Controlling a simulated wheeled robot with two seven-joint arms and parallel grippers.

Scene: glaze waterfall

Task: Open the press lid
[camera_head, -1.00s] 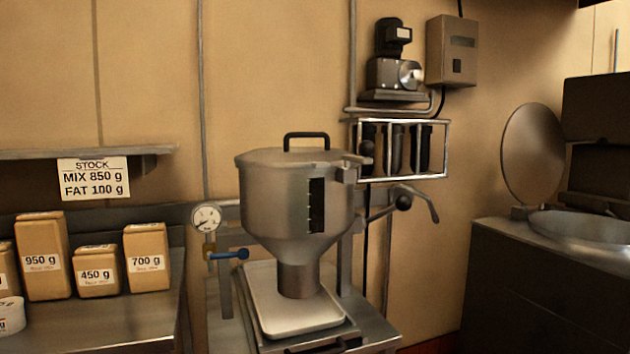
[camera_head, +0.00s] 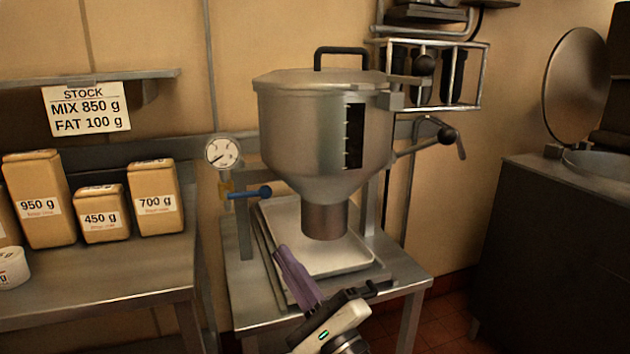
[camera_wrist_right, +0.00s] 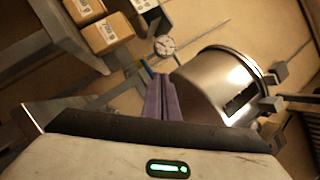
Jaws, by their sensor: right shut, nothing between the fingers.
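The press is a steel hopper (camera_head: 300,135) with a narrow outlet, standing over a pale tray (camera_head: 342,259) on a small steel table. Its flat lid (camera_head: 280,78) lies closed on top, with a black handle (camera_head: 341,50) arched above it. A hinge block sits at the lid's right side. My right gripper (camera_head: 281,252) is low in front of the press, its purple fingers shut and empty, pointing up and left, below the lid and apart from it. In the right wrist view the shut fingers (camera_wrist_right: 160,80) show left of the hopper (camera_wrist_right: 215,85). My left gripper is not in view.
A gauge (camera_head: 222,153) and a blue-handled valve (camera_head: 250,192) stand left of the hopper. Labelled packages (camera_head: 155,198) stand on the left counter (camera_head: 90,285). A wall rack (camera_head: 478,75) is close behind the lid's right side.

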